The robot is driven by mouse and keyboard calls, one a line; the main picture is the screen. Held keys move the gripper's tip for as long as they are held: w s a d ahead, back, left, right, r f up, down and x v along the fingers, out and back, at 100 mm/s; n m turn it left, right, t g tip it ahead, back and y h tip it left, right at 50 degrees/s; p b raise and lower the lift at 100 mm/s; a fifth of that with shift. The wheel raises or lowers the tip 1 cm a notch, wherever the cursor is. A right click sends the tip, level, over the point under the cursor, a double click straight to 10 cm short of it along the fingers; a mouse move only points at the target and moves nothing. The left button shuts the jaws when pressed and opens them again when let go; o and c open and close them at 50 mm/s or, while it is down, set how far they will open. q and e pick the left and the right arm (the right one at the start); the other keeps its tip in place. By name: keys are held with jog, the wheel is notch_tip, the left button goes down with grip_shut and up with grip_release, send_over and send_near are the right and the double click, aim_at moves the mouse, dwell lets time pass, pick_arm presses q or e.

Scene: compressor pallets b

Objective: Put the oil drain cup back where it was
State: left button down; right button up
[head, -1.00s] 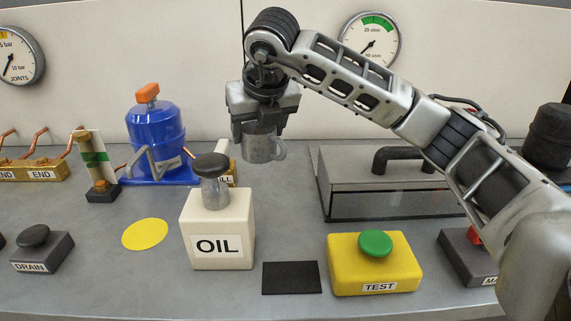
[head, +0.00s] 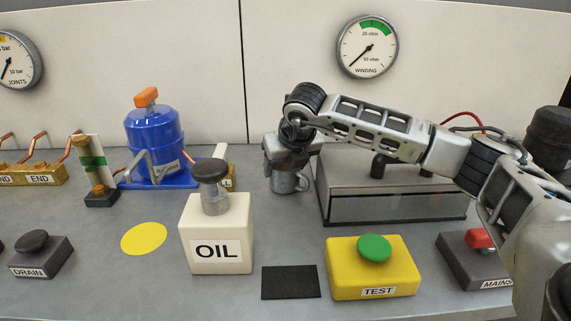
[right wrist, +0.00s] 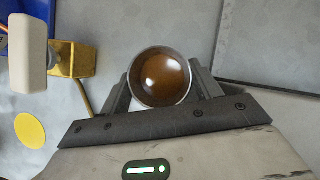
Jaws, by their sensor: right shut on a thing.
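The oil drain cup (head: 287,183) is a small grey metal cup with a handle on its right. My right gripper (head: 288,168) is shut around it from above, at the back of the bench, left of the glass-fronted grey box. In the right wrist view the cup (right wrist: 160,80) is between the two fingers (right wrist: 161,92) and holds brown liquid. The cup looks upright and low over the bench; I cannot tell whether it touches. My left gripper is not in view.
The cream OIL block (head: 215,240) with its black knob stands front-left of the cup. A yellow disc (head: 144,239), a black pad (head: 291,282) and the yellow TEST box (head: 345,270) are in front. The grey box (head: 345,180) stands close on the right. The blue compressor (head: 152,140) is left.

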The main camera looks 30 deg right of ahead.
jog(key=o, duration=1.4)
jog(key=shift+o, duration=0.2)
jog(key=v, duration=1.2)
